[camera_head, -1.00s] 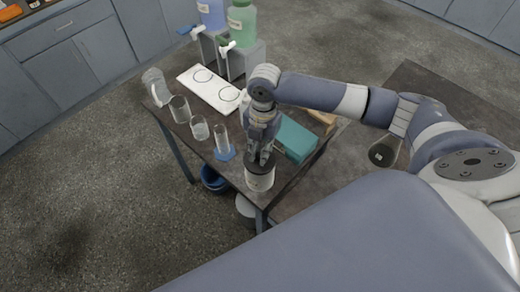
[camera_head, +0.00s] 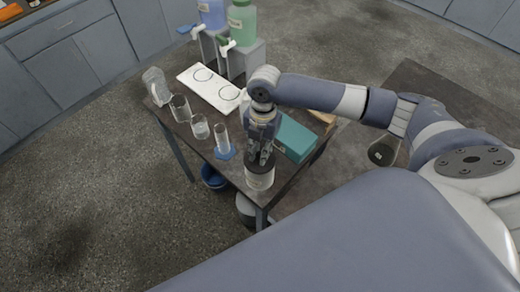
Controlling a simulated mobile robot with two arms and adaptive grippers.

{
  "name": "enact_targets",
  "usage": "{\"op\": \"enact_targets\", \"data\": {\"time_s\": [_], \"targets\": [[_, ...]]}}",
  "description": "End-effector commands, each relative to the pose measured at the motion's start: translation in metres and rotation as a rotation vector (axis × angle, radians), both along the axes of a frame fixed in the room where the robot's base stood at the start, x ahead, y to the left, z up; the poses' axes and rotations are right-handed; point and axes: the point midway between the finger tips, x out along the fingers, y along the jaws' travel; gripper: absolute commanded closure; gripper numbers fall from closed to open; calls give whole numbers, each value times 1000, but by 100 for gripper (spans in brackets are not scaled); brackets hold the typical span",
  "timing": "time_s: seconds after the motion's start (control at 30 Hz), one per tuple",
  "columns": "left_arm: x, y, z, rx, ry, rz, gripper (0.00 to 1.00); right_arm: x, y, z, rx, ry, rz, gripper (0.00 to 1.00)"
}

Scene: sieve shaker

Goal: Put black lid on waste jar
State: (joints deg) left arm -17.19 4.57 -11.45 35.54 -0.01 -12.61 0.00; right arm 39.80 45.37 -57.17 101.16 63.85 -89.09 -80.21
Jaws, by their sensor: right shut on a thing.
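The waste jar (camera_head: 259,180) is a pale, wide cylinder with a label, standing upright at the near corner of the dark table. The black lid (camera_head: 261,163) is at the jar's mouth, under my right gripper (camera_head: 261,157). My right gripper points down and is shut on the lid. The lid looks level and on or very close to the jar's rim; the fingers hide part of it, so I cannot tell if it is fully seated. My left gripper is not in view.
A teal box (camera_head: 295,139) sits right of the gripper. A graduated cylinder (camera_head: 222,140) on a blue base, beakers (camera_head: 200,127) and a pitcher (camera_head: 156,86) stand to the left. A white tray (camera_head: 205,88) and dispensers with blue and green bottles (camera_head: 242,22) are behind.

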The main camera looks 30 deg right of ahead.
Motion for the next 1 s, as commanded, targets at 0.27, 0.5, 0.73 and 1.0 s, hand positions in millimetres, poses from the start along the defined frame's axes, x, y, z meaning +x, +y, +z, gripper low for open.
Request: {"op": "enact_targets", "data": {"time_s": [0.27,0.5,0.73,1.0], "targets": [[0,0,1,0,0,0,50,0,0,0,0,0,0,100],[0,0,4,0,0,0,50,0,0,0,-1,1,0,100],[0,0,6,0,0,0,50,0,0,0,0,0,0,100],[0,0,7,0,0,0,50,0,0,-1,0,0,1,100]]}}
